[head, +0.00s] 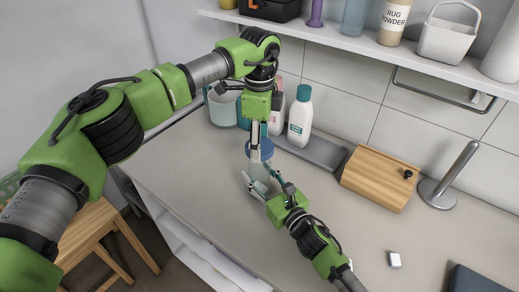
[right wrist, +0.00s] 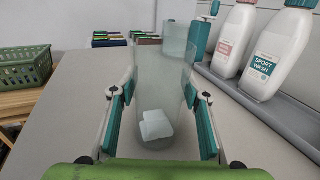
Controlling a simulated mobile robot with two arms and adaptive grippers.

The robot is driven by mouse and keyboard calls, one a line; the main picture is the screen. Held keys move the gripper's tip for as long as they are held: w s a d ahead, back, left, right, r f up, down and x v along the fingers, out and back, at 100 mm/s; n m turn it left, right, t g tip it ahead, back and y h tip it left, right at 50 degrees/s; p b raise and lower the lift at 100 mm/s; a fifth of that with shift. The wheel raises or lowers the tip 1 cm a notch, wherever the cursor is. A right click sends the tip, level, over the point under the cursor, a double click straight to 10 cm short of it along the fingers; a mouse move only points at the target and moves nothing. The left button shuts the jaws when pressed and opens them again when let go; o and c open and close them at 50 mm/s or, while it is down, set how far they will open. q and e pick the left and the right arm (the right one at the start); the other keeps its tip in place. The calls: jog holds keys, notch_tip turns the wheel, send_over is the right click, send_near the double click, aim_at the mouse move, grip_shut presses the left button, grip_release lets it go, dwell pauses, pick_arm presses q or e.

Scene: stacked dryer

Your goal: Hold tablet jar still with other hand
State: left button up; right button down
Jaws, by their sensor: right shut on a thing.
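The tablet jar is clear, with white tablets inside; in the right wrist view the jar (right wrist: 160,95) stands upright between the fingers.
Behind the jar stand a white bottle with a teal cap (head: 300,116) and a pink-labelled bottle (right wrist: 233,40) on a grey tray (head: 315,148). A wooden box (head: 378,180) and a metal holder (head: 437,194) stand right. A small white block (head: 394,259) lies on the open counter (head: 345,225).

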jog(key=c, duration=1.1)
grip_release()
